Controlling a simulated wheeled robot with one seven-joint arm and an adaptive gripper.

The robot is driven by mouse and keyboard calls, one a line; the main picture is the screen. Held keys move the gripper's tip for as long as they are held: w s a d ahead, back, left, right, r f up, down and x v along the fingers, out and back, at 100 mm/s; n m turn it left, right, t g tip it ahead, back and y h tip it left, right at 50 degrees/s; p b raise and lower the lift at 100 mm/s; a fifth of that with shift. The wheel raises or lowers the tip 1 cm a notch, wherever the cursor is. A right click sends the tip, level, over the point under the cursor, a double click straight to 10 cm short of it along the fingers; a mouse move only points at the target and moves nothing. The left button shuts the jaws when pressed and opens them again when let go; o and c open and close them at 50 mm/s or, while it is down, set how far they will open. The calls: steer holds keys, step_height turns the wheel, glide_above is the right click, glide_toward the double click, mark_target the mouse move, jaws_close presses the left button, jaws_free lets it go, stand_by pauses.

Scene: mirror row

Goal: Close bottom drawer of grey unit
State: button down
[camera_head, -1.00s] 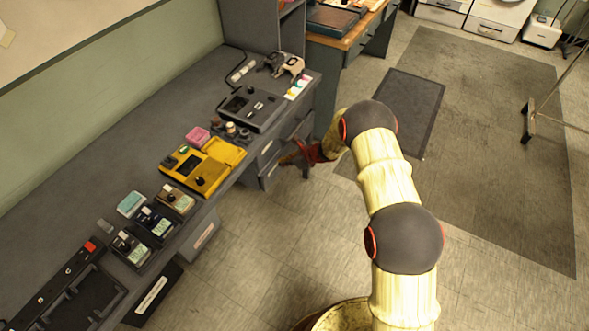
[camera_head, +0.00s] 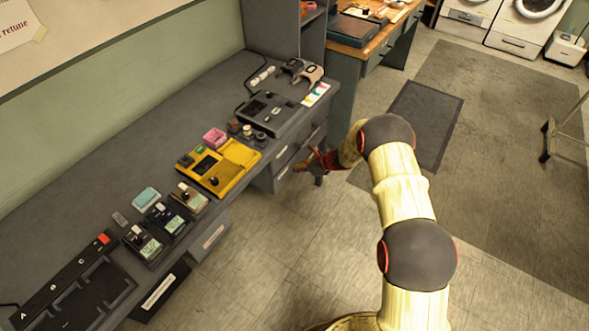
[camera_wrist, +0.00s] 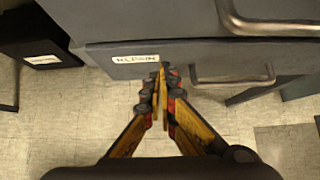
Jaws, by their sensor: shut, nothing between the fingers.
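The grey unit (camera_head: 264,182) stands under the long grey desk, with drawer fronts and handles facing the open floor. My gripper (camera_head: 312,160) is beside these fronts in the head view, partly hidden by my own arm. In the wrist view my gripper (camera_wrist: 163,73) is shut and empty, its fingertips at the lower drawer front (camera_wrist: 110,70), just right of its white label. Whether they touch cannot be told. This drawer's bar handle (camera_wrist: 245,79) is right of the fingertips. An upper drawer front (camera_wrist: 150,18) with a larger handle is above. How far the bottom drawer stands out is unclear.
The grey desktop (camera_head: 120,165) carries a yellow device (camera_head: 218,168) and several small gadgets. A dark labelled box (camera_head: 160,290) is under the desk. A wooden-topped desk (camera_head: 360,38) stands behind. A dark mat (camera_head: 425,115) lies on the right; tiled floor is clear in front.

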steer(key=d+f+p+v, duration=0.1)
steer(key=p+v, duration=0.2)
steer(key=v, duration=0.8)
steer(key=shift+s, duration=0.4)
